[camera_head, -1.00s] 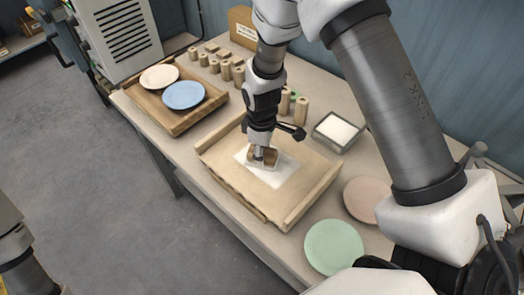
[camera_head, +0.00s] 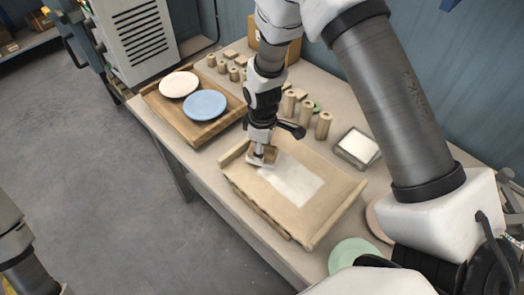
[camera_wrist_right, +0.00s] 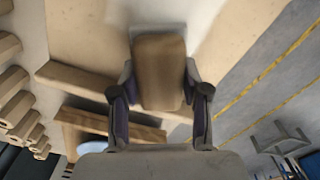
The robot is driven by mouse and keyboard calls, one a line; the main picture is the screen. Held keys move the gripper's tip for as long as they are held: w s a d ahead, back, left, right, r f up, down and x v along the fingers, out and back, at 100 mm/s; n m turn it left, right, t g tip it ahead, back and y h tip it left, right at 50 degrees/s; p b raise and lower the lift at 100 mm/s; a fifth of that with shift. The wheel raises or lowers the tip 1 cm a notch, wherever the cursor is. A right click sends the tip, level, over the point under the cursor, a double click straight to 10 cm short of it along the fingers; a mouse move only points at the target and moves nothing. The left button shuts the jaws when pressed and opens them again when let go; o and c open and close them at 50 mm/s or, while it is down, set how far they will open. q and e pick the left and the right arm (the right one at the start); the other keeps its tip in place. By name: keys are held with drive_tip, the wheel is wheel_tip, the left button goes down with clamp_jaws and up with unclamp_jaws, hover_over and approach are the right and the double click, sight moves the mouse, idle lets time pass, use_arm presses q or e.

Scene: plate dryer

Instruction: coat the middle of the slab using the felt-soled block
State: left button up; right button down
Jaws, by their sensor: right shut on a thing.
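The slab (camera_head: 317,220) is a tan board with raised edge strips on the table, with a white coated patch (camera_head: 293,182) across its middle. My right gripper (camera_head: 262,152) is over the left part of the slab, shut on the wooden block (camera_head: 270,154). The block sits at the upper-left end of the white patch, with a pale sole under it; whether it touches the slab I cannot tell. The right wrist view shows the block (camera_wrist_right: 159,72) between both fingers. My left arm shows only at the lower-left edge; its gripper is out of sight.
A glass tray of white material (camera_head: 358,147) stands right of the slab. A wooden tray (camera_head: 212,127) with a cream plate (camera_head: 179,84) and a blue plate (camera_head: 205,105) lies at left. Several wooden cylinders (camera_head: 323,125) stand behind. A green plate (camera_head: 352,252) lies at front right.

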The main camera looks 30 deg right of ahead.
sight(265, 151)
drive_tip(key=r+p, duration=0.1)
drive_tip(key=s+r+p, duration=0.1)
drive_tip(key=r, duration=0.1)
drive_tip(key=shift+r, duration=0.25)
drive_tip(key=shift+w+r+p, duration=0.3)
drive_tip(key=shift+r+p, duration=0.65)
drive_tip(key=shift+p, duration=0.1)
drive_tip(key=shift+r, duration=0.3)
drive_tip(key=shift+s+r+p, duration=0.2)
drive_tip(key=shift+r+p, duration=0.1)
drive_tip(key=shift+p, duration=0.1)
use_arm(q)
drive_tip(key=r, duration=0.2)
drive_tip(key=s+r, duration=0.1)
drive_tip(key=r, duration=0.2)
drive_tip(key=shift+s+r, duration=0.15)
drive_tip(key=shift+r, duration=0.2)
use_arm(e)
drive_tip(key=shift+w+f, duration=0.1)
